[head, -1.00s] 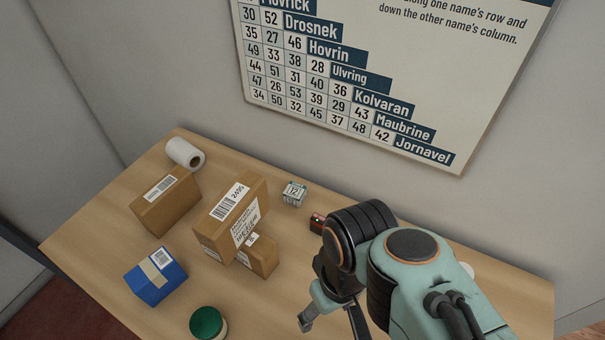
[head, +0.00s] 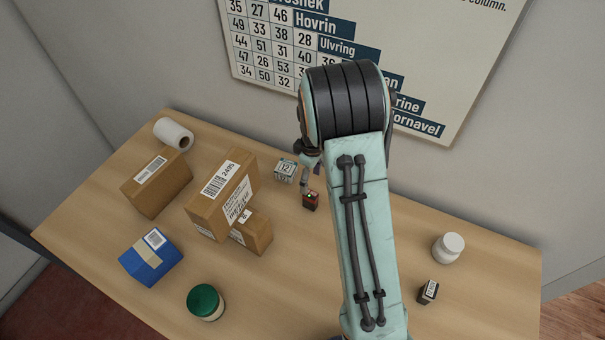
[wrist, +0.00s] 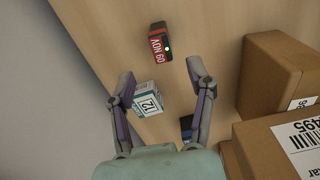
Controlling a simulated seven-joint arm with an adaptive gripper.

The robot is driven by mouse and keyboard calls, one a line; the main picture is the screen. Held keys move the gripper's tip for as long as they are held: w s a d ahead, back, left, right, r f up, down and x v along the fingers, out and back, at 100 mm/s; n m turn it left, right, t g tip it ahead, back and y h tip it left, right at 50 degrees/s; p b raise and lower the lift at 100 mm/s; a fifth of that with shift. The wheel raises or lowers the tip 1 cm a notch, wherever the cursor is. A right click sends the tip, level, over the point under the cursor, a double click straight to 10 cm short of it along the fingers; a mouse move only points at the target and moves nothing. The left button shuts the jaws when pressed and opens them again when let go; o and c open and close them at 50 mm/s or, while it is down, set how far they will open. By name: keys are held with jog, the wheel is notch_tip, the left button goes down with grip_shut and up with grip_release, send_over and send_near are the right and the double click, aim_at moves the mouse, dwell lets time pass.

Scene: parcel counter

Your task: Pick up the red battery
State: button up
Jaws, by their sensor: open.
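The red battery (head: 310,202), a small dark block with a red part and a green light, stands on the counter right of the small boxes. In the wrist view the battery (wrist: 160,47) lies just beyond my fingertips, with its lettering and green light showing. My gripper (wrist: 161,68) is open and apart from the battery, with nothing held. In the head view my gripper (head: 307,178) is beside the battery, mostly hidden by my arm.
A small white-and-teal box (head: 285,171) marked 12 is close to the battery; in the wrist view it (wrist: 148,98) appears between my fingers. Cardboard boxes (head: 222,193) stand to the left. A white jar (head: 448,247) and a small dark box (head: 428,291) are at the right.

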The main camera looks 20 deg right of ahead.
aim_at(311, 194)
notch_tip(311, 194, down, 7)
jog(key=shift+r, duration=0.1)
dwell(0.3)
jog(key=shift+s, duration=0.1)
grip_shut()
